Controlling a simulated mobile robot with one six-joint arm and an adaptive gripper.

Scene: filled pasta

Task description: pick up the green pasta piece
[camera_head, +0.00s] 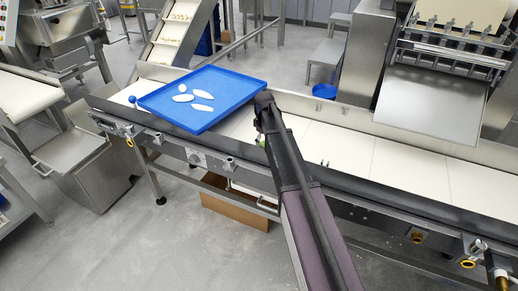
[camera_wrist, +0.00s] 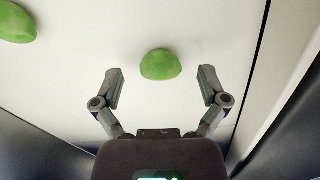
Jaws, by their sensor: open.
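A green pasta piece (camera_wrist: 161,65), a smooth half-round shape, lies on the white belt in the wrist view. My gripper (camera_wrist: 160,86) is open and empty, with its fingers spread on the left and right of that piece's near side; the piece lies slightly beyond the fingertips. A second green piece (camera_wrist: 17,22) lies at the upper left edge of the wrist view, partly cut off. In the head view my arm reaches to the belt just right of the blue tray. A small bit of green (camera_head: 262,144) shows beside my arm there; the rest is hidden.
A blue tray (camera_head: 236,101) with several white pieces (camera_head: 183,98) rests on the belt to the left of my arm. The white belt (camera_head: 395,168) to the right is clear, with raised metal rails along it. A machine with a metal plate (camera_head: 430,105) stands at right.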

